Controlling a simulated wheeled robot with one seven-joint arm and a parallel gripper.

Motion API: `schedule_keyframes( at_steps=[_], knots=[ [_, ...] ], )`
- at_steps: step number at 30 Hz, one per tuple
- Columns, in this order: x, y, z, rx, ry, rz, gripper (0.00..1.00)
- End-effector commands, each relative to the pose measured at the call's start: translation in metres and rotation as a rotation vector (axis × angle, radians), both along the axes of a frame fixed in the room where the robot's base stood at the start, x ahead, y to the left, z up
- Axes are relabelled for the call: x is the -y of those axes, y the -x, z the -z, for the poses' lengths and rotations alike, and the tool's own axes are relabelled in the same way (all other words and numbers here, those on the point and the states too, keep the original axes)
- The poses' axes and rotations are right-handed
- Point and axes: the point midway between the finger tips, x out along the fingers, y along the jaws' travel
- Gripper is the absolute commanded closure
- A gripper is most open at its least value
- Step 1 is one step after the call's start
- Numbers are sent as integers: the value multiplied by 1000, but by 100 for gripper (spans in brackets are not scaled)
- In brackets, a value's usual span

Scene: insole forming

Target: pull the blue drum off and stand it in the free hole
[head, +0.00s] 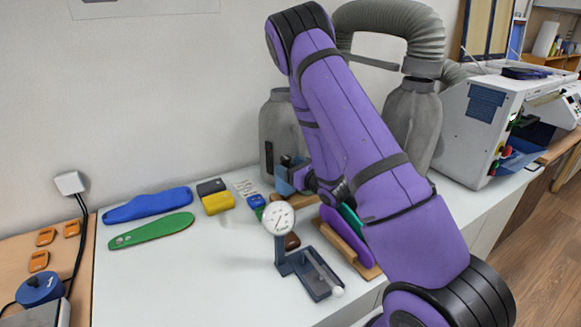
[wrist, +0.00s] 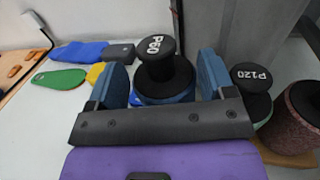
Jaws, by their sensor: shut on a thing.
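The blue drum (wrist: 163,84) has a black knob marked P60. In the wrist view it sits between the two blue fingers of my gripper (wrist: 162,88), which is shut on it and holds it upright. In the head view my gripper (head: 291,180) is near the back of the white bench, and the drum is mostly hidden by it. A second drum marked P120 (wrist: 252,86), with a greenish body, stands to the right on a wooden base (wrist: 285,156). A brown-red drum (wrist: 302,108) is at the right edge. I cannot make out a free hole.
A dial gauge on a stand (head: 279,218) and a wooden rack (head: 358,262) stand close in front of my gripper. Blue (head: 147,205) and green (head: 152,231) insoles and a yellow block (head: 217,204) lie left. Grey canisters (head: 412,122) stand behind. The bench's front left is clear.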

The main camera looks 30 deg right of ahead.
Motion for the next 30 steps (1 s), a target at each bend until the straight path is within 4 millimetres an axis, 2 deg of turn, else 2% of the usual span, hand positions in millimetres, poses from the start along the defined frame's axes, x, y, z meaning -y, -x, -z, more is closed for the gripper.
schedule_keyframes(
  at_steps=[15, 30],
  knots=[
    [0, 0, 11, 1, 0, 0, 53],
    [0, 0, 12, 0, 0, 0, 53]
  ],
)
